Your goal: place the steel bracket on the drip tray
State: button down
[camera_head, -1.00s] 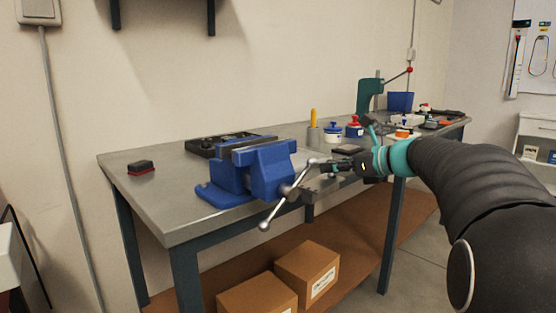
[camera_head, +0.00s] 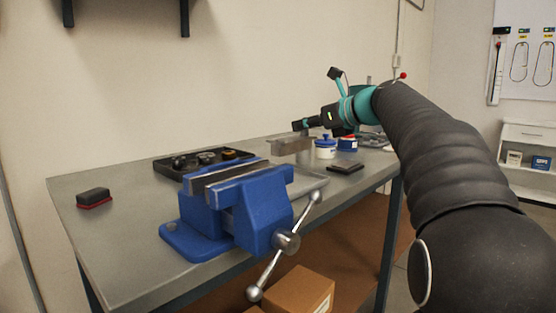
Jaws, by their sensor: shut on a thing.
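My gripper (camera_head: 304,124) is above the bench at the middle right, shut on the steel bracket (camera_head: 290,146). The bracket is a grey metal piece hanging just below the fingers. A shallow grey metal tray (camera_head: 314,183), which looks like the drip tray, lies on the bench behind and right of the blue vise. The vise hides part of it. The bracket shows above the tray's far side; how high it is above the tray I cannot tell.
The blue vise (camera_head: 228,213) with its long handle stands at the bench's front edge. A black parts tray (camera_head: 172,168) lies behind it. A dark flat block (camera_head: 346,167), a white-and-blue pot (camera_head: 325,151) and a red-lidded pot (camera_head: 348,144) stand to the right. A black-and-red block (camera_head: 94,198) lies left.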

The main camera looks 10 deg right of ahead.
aim_at(305, 148)
jog(key=shift+w+a+f+b, duration=0.3)
jog(key=shift+w+a+f, duration=0.55)
jog(key=shift+f, duration=0.5)
jog(key=shift+w+a+f+b, duration=0.35)
jog(key=shift+w+a+f, duration=0.5)
jog(key=shift+f, duration=0.5)
jog(key=shift+w+a+f+b, duration=0.3)
jog(key=shift+w+a+f, duration=0.3)
jog(key=shift+a+f, duration=0.6)
jog(key=shift+d+f, duration=0.25)
jog(key=c, duration=1)
grip_release()
jog(key=shift+c, duration=0.2)
jog(key=shift+r, duration=0.1)
jog(key=v, duration=1.2)
